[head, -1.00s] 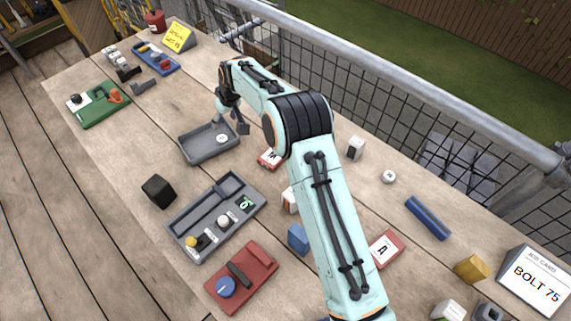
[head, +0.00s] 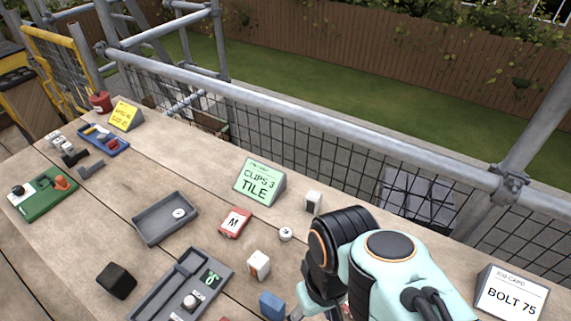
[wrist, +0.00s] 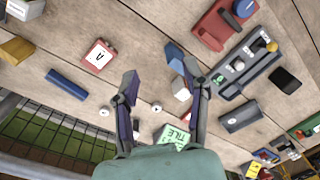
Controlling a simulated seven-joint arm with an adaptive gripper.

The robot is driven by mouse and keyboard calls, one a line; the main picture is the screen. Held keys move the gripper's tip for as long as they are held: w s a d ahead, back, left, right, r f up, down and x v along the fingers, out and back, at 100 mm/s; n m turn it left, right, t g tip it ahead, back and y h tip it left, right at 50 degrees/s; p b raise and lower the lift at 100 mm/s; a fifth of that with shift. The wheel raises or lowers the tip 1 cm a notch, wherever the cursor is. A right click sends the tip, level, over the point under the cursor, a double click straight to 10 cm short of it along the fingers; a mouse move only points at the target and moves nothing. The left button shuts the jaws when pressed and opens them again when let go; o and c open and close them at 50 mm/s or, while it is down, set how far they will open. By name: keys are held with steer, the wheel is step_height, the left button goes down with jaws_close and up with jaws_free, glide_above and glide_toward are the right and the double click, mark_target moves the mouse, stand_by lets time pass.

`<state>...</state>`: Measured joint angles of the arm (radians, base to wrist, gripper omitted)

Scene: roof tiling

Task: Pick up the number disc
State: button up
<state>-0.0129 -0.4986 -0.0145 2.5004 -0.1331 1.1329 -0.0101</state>
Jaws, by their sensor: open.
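Several small white discs with dark marks are in view; I cannot read which number each bears. One disc (head: 286,234) lies on the bench right of the red M card, and also shows in the wrist view (wrist: 157,107). Another disc (head: 180,213) lies in the shallow grey tray (head: 150,238). A third disc (wrist: 104,111) lies on the bench left of my gripper in the wrist view; my arm seems to hide it in the head view. My gripper (wrist: 161,80) is open and empty above the bench, fingers apart. Its fingertips are mostly out of the head view.
A white block (head: 259,264), a blue block (head: 271,304) and a red M card (head: 235,222) are nearby. A compartment tray (head: 217,262) and black cube (head: 117,280) are at the front. A railing runs behind.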

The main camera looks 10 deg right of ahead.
steer(key=shift+s+d+f, duration=0.1)
steer(key=shift+s+f, duration=0.1)
steer(key=shift+s, duration=0.3)
steer(key=shift+s+f, duration=0.15)
steer(key=shift+s, duration=0.35)
steer(key=o, duration=0.4)
steer(key=shift+w, duration=0.1)
